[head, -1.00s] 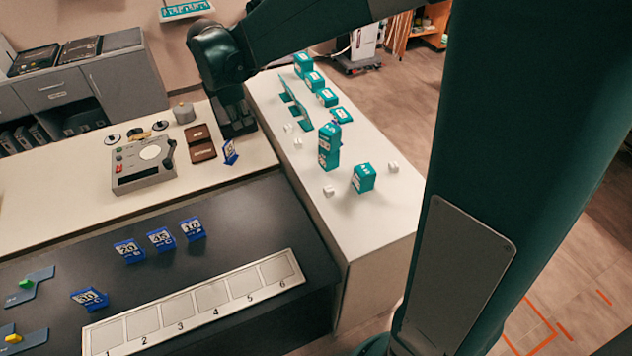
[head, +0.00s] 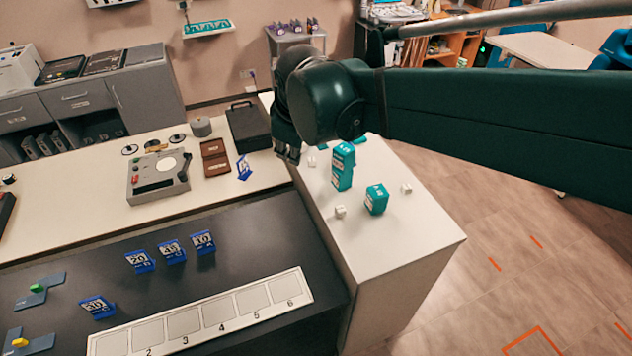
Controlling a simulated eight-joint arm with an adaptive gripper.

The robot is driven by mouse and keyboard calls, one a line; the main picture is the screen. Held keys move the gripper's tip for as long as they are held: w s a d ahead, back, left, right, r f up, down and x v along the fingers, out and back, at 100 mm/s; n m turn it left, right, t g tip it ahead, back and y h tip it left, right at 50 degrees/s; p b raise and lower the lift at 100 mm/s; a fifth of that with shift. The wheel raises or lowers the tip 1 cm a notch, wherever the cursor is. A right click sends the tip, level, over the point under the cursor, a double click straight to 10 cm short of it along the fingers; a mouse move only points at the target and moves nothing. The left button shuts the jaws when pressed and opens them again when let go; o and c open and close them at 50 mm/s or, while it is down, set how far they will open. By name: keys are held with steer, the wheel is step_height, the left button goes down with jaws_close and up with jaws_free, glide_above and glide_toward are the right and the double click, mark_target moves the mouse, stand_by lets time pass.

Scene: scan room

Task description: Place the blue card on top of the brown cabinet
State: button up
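Several blue cards are in view. One blue card (head: 243,168) stands tilted on the white counter, just right of a small brown case (head: 214,157) with two panels. Three more stand in a row on the dark table: a left one (head: 140,261), a middle one (head: 172,251) and a right one (head: 203,242). Another (head: 97,306) stands nearer the front left. A brown wooden shelf unit (head: 447,50) is at the back, partly hidden by my arm. My gripper (head: 288,155) is above the far end of the right-hand white counter, apart from the blue cards. Its fingers are small and dark, and their opening is unclear.
A black case (head: 248,126) stands left of my gripper. Teal boxes, a tall one (head: 343,166) and a short one (head: 376,199), stand on the right counter with small white cubes. A numbered white strip (head: 205,318) lies on the dark table. The counter's front right is clear.

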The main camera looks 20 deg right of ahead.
steer(key=s+d+f+m, duration=0.1)
steer(key=s+m, duration=0.3)
steer(key=s, duration=0.4)
steer(key=s+d+f+m+t, duration=0.1)
steer(key=s+f+m, duration=0.1)
steer(key=s+m, duration=0.3)
steer(key=shift+s+d+f+t+y, duration=0.3)
steer(key=shift+s+f, duration=0.1)
steer(key=shift+s, duration=1.5)
steer(key=shift+f, duration=0.1)
